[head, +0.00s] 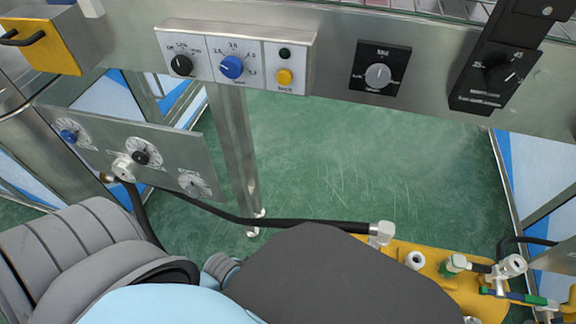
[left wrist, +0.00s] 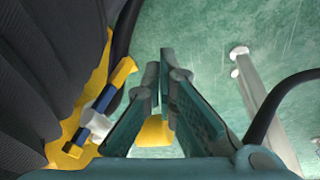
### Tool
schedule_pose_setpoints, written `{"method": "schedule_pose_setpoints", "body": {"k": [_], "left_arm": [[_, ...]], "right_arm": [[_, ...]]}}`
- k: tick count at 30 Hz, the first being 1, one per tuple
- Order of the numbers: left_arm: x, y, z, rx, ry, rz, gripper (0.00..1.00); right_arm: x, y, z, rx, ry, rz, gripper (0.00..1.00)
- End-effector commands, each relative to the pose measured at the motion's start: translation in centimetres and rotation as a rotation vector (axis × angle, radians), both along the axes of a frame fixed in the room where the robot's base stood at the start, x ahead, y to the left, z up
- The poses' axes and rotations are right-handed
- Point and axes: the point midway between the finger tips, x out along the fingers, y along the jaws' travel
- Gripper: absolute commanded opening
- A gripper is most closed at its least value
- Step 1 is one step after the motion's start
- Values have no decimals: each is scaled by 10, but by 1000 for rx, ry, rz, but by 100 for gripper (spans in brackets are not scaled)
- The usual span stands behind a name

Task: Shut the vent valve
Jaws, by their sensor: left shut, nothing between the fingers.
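In the head view a yellow manifold (head: 405,250) at lower right carries several fittings and a small valve with a green lever (head: 524,298). I cannot tell for sure which part is the vent valve. In the left wrist view a blue bar handle (left wrist: 97,112) with a pale hub and yellow around it lies left of my fingers. My left gripper (left wrist: 167,62) is shut and empty, its fingertips together and apart from that handle. In the head view my arm and body hide the left gripper. My right gripper is not in view.
A black hose (head: 270,222) runs to a fitting (head: 381,233) at the manifold. A tilted dial panel (head: 180,150) stands at left. A control panel (head: 235,55) is on the steel beam above. A steel post (head: 235,150) stands on the green floor, with open room to its right.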

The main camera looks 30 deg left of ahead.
Motion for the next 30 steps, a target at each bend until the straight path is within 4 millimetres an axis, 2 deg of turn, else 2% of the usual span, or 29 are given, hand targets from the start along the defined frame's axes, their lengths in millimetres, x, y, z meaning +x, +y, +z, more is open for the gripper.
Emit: {"method": "schedule_pose_setpoints", "body": {"k": [1, 3, 6, 9, 11, 16, 23, 27, 30], "left_arm": [[-6, -4, 17, -64, -5, 5, 0], [-12, -7, 29, -167, -36, 46, 0], [-18, 4, 42, -259, -86, 150, 0], [-20, 20, 47, -290, -123, 242, 0], [-20, 25, 44, -297, -134, 271, 0], [-10, 21, 21, -300, -139, 278, 0], [13, 6, -23, -302, -139, 276, 0], [27, -3, -48, -303, -138, 274, 0], [33, -19, -49, -303, -138, 274, 0]], "right_arm": [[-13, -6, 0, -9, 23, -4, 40], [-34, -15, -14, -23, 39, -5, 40], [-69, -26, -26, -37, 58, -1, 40], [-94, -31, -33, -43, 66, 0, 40], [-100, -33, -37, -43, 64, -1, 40], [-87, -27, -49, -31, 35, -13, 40], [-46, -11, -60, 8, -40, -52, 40], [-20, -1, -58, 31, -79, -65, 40], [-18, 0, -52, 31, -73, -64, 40]]}}
